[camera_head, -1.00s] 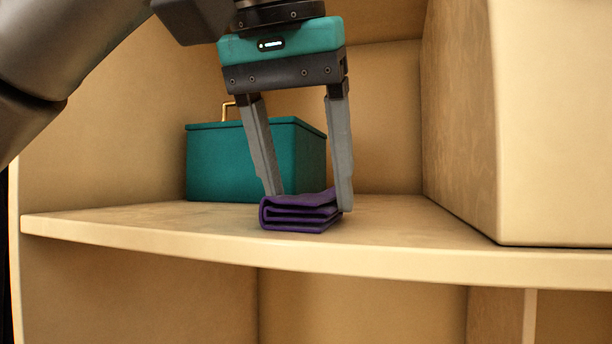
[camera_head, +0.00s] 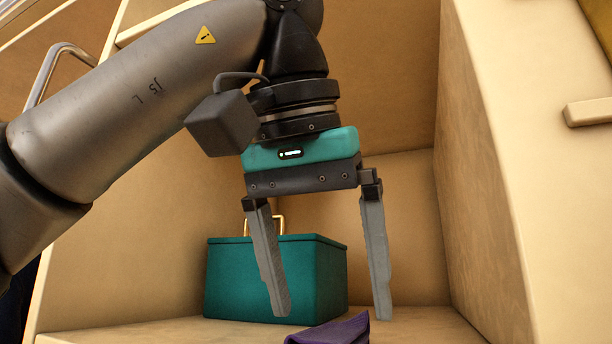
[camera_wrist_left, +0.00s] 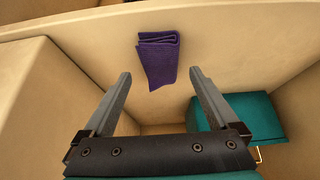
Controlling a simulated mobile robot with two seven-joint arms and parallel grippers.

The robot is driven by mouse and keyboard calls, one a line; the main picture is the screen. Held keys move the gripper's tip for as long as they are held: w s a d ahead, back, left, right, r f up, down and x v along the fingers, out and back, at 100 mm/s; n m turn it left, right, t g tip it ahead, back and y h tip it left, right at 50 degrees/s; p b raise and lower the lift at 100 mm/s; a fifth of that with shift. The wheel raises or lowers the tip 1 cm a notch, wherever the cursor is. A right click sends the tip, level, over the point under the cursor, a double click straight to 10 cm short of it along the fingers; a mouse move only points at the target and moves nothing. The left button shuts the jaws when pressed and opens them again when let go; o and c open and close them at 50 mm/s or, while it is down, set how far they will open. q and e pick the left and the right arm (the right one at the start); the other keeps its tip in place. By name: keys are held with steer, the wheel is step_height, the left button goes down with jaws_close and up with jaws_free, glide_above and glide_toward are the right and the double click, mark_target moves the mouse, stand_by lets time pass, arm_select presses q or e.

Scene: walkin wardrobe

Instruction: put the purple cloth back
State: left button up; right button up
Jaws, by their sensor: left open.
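The folded purple cloth (camera_head: 335,331) lies on the wooden shelf, cut off by the lower edge of the head view. In the left wrist view the whole cloth (camera_wrist_left: 158,58) shows, lying near the shelf's front edge. My left gripper (camera_head: 331,312) is open and empty above the cloth, its fingers pointing down and apart from it. In the left wrist view the left gripper's fingertips (camera_wrist_left: 160,73) stand wide on either side of the cloth. My right gripper is not in view.
A teal box (camera_head: 275,280) with a brass handle stands on the shelf (camera_head: 425,325) behind the cloth, close by my left gripper. A wooden block wall (camera_head: 500,180) bounds the shelf on the right. Bare shelf lies around the cloth.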

arm_select(q)
steer(key=v, duration=0.9)
steer(key=shift+r, duration=0.25)
steer(key=shift+s, duration=0.15)
